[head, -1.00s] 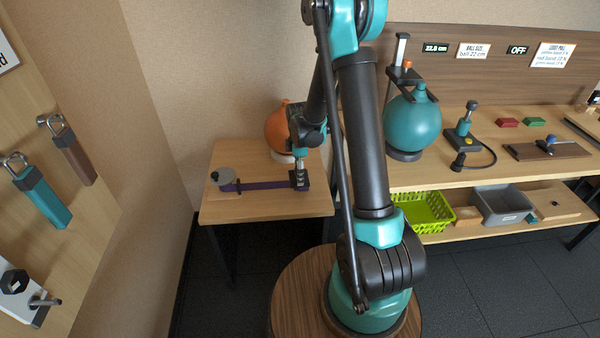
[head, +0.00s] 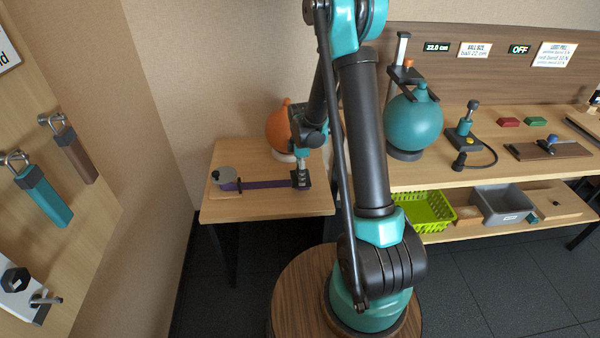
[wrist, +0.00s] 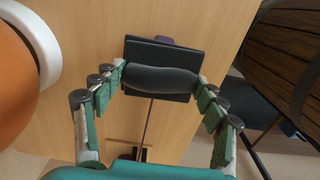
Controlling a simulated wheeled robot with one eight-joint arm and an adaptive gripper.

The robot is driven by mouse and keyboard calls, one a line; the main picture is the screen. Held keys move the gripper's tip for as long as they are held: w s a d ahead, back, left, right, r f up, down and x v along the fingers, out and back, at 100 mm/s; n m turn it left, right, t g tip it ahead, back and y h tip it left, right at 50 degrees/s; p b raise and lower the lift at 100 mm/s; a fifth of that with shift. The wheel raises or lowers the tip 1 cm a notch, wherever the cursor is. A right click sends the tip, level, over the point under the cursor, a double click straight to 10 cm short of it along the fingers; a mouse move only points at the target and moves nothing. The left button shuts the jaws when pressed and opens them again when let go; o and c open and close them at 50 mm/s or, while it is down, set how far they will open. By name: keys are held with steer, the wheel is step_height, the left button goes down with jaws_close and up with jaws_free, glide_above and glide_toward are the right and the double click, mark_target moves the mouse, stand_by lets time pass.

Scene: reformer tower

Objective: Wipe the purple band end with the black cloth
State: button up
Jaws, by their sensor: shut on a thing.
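The purple band (head: 265,185) lies along the small wooden table on the left, running from a grey round clamp piece (head: 225,175) to under the black cloth. The black cloth (head: 301,184) is at the band's right end, below my gripper (head: 302,172). In the wrist view my gripper (wrist: 160,78) is shut on the cloth's dark rounded grip, one finger at each side. The cloth's flat black pad (wrist: 175,57) covers most of the band end. Only a small purple bit (wrist: 164,39) shows past its far edge. Contact under the pad is hidden.
An orange ball (head: 279,127) on a white ring stands behind the band, and it also shows close at the left in the wrist view (wrist: 15,75). A teal ball (head: 413,125) stands on the right bench. The table's front is clear.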

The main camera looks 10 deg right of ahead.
mark_target(309, 176)
steer(key=shift+d+r, duration=0.1)
steer(key=shift+d, duration=0.5)
steer(key=shift+s+d, duration=0.1)
steer(key=shift+d, duration=0.7)
steer(key=shift+a, duration=0.75)
steer(key=shift+a+f, duration=0.2)
steer(key=shift+a, duration=0.6)
steer(key=shift+d+r, duration=0.15)
steer(key=shift+d, duration=1.4)
steer(key=shift+a, duration=1.6)
steer(key=shift+d, duration=1.7)
steer(key=shift+a, duration=1.7)
